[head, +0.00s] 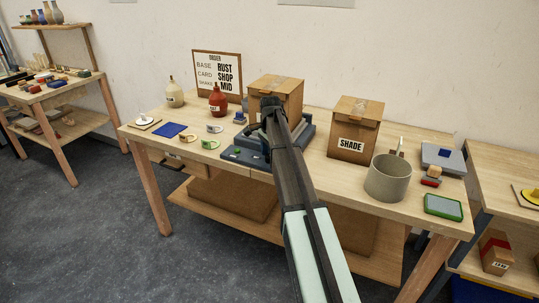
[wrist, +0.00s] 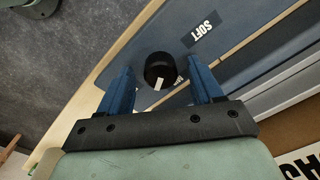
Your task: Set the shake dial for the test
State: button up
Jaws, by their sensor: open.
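The shake dial is a round black knob (wrist: 160,68) on a blue-grey panel, with a small white mark low on it in the wrist view. A "SOFT" label (wrist: 201,32) is up and right of it; other setting labels are not readable. My gripper (wrist: 160,74) is open, its blue fingers on either side of the knob, and I cannot tell if they touch it. In the head view my arm hides the dial and gripper. The blue-grey shaker base (head: 244,154) shows left of my arm. The order board (head: 217,75) reads BASE BUST, CARD SHOP, SHAKE MID.
A cardboard box (head: 276,91) stands behind my arm at the shaker. A box labelled SHADE (head: 353,124) and a grey cylinder (head: 388,179) are to the right. Red (head: 217,101) and cream (head: 174,95) bottles stand left. Rings and a blue pad lie at the left front.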

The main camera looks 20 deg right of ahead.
jog(key=shift+f, duration=0.2)
jog(key=c, duration=1.1)
jog(key=shift+o, duration=0.2)
jog(key=n, duration=0.5)
jog(key=shift+d+n, duration=0.1)
jog(key=shift+n, duration=0.3)
jog(key=n, duration=0.6)
jog(key=shift+r, duration=0.1)
